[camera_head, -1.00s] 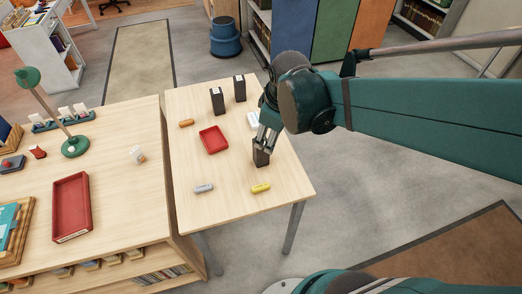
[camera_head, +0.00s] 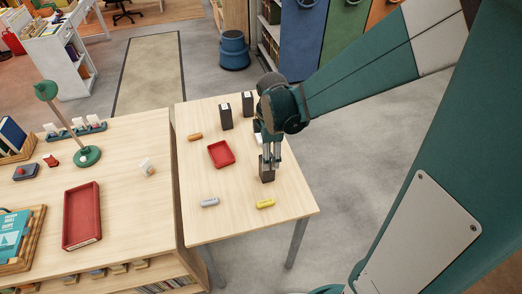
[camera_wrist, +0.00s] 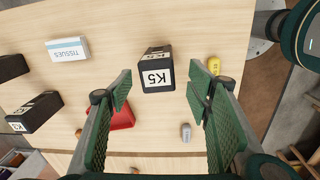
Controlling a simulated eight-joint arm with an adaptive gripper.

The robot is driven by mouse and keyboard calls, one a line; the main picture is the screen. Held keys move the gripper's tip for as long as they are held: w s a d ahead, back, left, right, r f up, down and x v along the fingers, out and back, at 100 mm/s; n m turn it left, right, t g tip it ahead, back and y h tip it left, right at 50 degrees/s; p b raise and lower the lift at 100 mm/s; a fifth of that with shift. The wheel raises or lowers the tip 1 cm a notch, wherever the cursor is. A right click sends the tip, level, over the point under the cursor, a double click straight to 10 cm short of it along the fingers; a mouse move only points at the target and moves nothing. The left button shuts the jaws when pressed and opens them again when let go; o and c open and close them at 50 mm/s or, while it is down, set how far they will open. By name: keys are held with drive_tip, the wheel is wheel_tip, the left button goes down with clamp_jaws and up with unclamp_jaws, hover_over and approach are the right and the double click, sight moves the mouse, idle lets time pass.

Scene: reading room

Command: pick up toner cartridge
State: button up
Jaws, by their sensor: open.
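A black, box-shaped toner cartridge (camera_head: 266,175) stands on the small pale table, near its right edge. In the wrist view the cartridge (camera_wrist: 158,75) shows a white label reading K5 and lies ahead, between the two green finger pads. My gripper (camera_head: 271,162) is open, pointing down just over this cartridge. In the wrist view the gripper (camera_wrist: 163,88) has gaps on both sides of the cartridge; I cannot tell how far down the fingers reach. Two similar black cartridges (camera_head: 225,117) (camera_head: 248,105) stand at the table's back.
A red tray (camera_head: 221,154), an orange cylinder (camera_head: 195,136), a grey cylinder (camera_head: 210,202) and a yellow one (camera_head: 265,204) lie on the table. A white tissue box (camera_wrist: 68,49) is near the gripper. A larger desk (camera_head: 130,195) adjoins on the left.

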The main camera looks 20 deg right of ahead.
sight(266, 176)
drive_tip(key=shift+w+a+f+n+g+p, duration=0.15)
drive_tip(key=shift+w+f+n, duration=0.1)
drive_tip(key=shift+f+n, duration=0.3)
drive_tip(key=shift+w+d+f+n+g+p, duration=0.15)
drive_tip(key=shift+w+f+n, duration=0.15)
drive_tip(key=shift+f, duration=0.4)
drive_tip(key=shift+a, duration=0.1)
drive_tip(key=shift+f, duration=0.15)
drive_tip(key=shift+f, duration=1.15)
drive_tip(key=shift+s+f+b, duration=0.2)
drive_tip(key=shift+f+b, duration=0.65)
drive_tip(key=shift+f, duration=1.75)
drive_tip(key=c, duration=1.1)
drive_tip(key=shift+r, duration=0.1)
drive_tip(key=shift+c, duration=0.2)
